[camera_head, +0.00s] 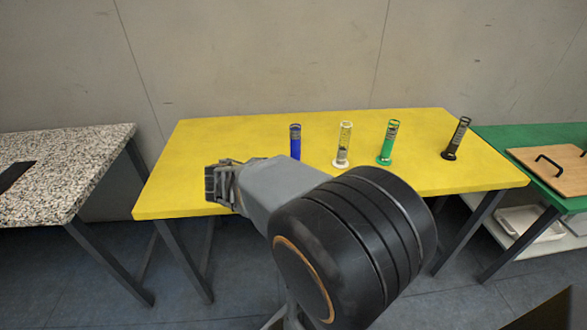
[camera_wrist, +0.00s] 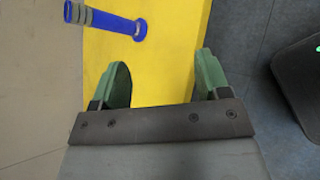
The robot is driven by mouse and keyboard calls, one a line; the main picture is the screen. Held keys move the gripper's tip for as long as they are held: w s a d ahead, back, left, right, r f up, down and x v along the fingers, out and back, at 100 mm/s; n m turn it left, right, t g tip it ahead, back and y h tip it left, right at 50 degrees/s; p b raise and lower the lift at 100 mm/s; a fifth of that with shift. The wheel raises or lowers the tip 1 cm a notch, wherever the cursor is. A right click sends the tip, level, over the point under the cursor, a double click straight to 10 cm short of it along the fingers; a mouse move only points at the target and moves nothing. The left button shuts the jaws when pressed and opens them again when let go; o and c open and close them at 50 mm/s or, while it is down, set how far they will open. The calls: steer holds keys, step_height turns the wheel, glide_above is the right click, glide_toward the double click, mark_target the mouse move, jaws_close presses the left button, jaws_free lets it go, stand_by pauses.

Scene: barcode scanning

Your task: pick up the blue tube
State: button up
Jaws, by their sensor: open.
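The blue tube (camera_head: 295,142) stands upright on the yellow table (camera_head: 240,137), leftmost of the tubes there; my arm hides its lower part in the head view. In the wrist view the blue tube (camera_wrist: 112,22) shows at the top, beyond my fingertips and toward the left, with its round base on the yellow surface. My gripper (camera_head: 212,184) is over the left part of the yellow table, to the left of the blue tube. In the wrist view my gripper (camera_wrist: 163,75) has its two green fingers wide apart, with nothing between them, and does not touch the tube.
A white tube (camera_head: 343,145), a green tube (camera_head: 388,143) and a black tube (camera_head: 456,139) stand to the right on the yellow table. A speckled table (camera_head: 75,165) is at left. A green table (camera_head: 510,136) with a wooden board (camera_head: 552,165) is at right. A wall stands behind.

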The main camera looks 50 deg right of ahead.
mark_target(293, 144)
steer(key=w+d+f+n+t+h+b, duration=0.1)
steer(key=w+d+n+h+b, duration=0.1)
steer(key=w+d+n, duration=0.1)
steer(key=w+d+f+n+t+h+b, duration=0.1)
steer(key=w+d+n+h+b, duration=0.1)
steer(key=w+d+n, duration=0.2)
steer(key=w+d+f+n+t+h+b, duration=0.1)
steer(key=w+d+f+n+t+b, duration=0.1)
steer(key=d, duration=0.5)
steer(key=shift+w+n+h, duration=0.4)
steer(key=shift+w+n, duration=0.3)
steer(key=shift+r+x, duration=0.2)
steer(key=shift+x, duration=2.7)
steer(key=shift+w+a, duration=0.1)
jaws_close()
